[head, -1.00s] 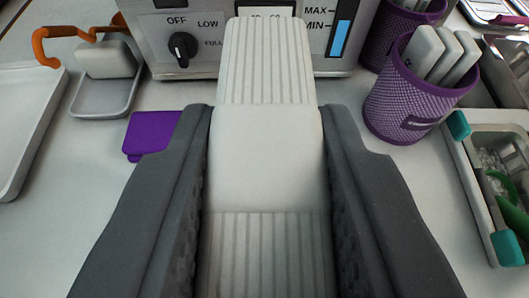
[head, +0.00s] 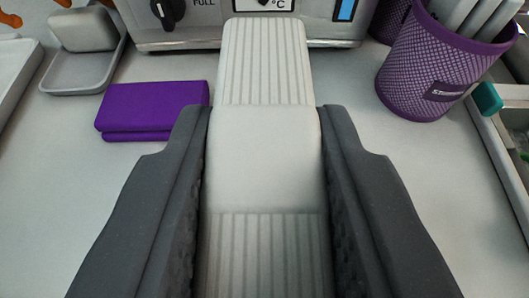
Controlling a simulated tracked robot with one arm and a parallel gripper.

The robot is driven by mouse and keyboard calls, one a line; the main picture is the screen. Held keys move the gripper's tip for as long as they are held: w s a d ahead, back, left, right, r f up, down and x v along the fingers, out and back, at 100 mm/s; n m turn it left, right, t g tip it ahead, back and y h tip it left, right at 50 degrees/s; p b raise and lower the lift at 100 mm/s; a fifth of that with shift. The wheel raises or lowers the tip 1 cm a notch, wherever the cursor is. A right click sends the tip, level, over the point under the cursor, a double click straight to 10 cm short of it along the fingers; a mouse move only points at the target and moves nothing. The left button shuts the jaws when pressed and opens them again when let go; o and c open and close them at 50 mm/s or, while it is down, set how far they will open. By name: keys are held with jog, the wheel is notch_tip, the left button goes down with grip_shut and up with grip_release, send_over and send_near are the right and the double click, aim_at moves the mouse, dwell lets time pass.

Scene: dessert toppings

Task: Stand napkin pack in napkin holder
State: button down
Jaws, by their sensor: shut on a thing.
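My gripper (head: 263,160) is shut on a long white pack with ribbed ends and a smooth middle band (head: 263,150), which I take as the napkin pack. It points away from me, and its far end overlaps the front of the metal appliance in the picture; I cannot tell if they touch. A purple mesh cup (head: 425,75) with a dark label stands to the right, apart from my gripper. White flat-sided pieces (head: 478,18) stand in it. I cannot tell whether this cup is the napkin holder.
A folded purple cloth-like block (head: 152,110) lies left of my gripper. A grey tray (head: 75,75) with a pale block is at the upper left. The metal appliance (head: 215,30) with a knob and display stands behind. A container (head: 490,100) edges the right. Bare table lies between.

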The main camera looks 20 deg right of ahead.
jog(key=c, duration=1.1)
grip_release()
jog(key=shift+o, duration=0.2)
jog(key=b+v, duration=0.2)
jog(key=v, duration=1.1)
jog(key=shift+s+b, duration=0.35)
jog(key=shift+s, duration=0.05)
